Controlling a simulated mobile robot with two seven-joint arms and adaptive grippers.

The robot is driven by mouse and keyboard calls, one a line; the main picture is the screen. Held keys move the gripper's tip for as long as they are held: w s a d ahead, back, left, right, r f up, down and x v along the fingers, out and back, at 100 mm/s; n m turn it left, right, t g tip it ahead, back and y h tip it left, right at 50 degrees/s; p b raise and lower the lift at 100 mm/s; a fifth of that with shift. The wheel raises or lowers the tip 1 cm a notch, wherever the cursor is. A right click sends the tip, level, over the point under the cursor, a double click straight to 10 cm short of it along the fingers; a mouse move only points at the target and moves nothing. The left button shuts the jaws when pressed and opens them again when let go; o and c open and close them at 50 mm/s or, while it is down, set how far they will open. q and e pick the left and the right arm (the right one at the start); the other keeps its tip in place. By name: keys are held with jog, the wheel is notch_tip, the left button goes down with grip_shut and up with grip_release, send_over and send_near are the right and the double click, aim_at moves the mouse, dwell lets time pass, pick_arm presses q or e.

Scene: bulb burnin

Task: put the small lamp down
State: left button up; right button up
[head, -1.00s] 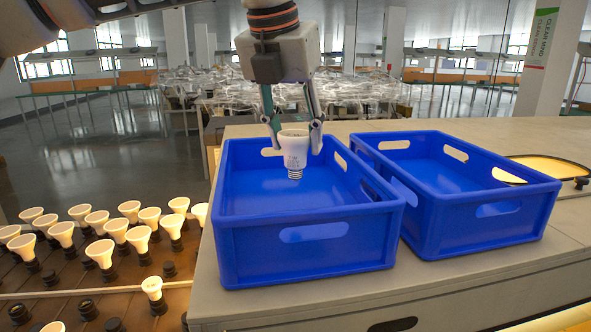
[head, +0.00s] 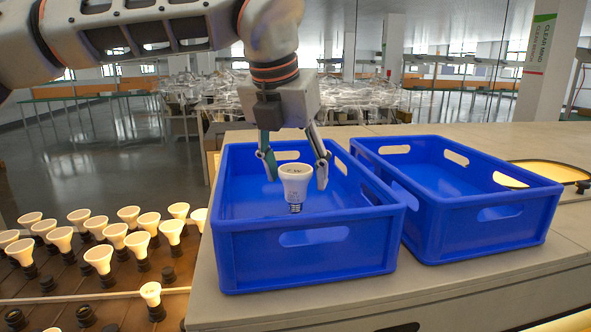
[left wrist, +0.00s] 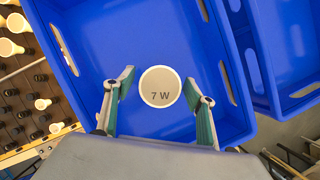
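The small lamp (head: 296,187) is white with a wide round face up and a metal screw base down. It is upright inside the left blue crate (head: 310,262), within its walls; I cannot tell whether its base touches the floor. In the left wrist view its face (left wrist: 160,87) reads "7 W". My left gripper (head: 295,172) is open, its fingers on either side of the lamp with a gap at each side. It also shows in the left wrist view (left wrist: 160,82). My right gripper is not in view.
A second blue crate (head: 490,237) stands close on the right, empty as far as I see. A rack at left holds several lit lamps (head: 98,259) and dark sockets. The grey bench (head: 450,282) is bare in front of the crates. A glowing opening (head: 548,174) lies at the right.

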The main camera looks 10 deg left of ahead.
pick_arm(q)
jog(key=shift+r, duration=0.15)
jog(key=v, duration=1.2)
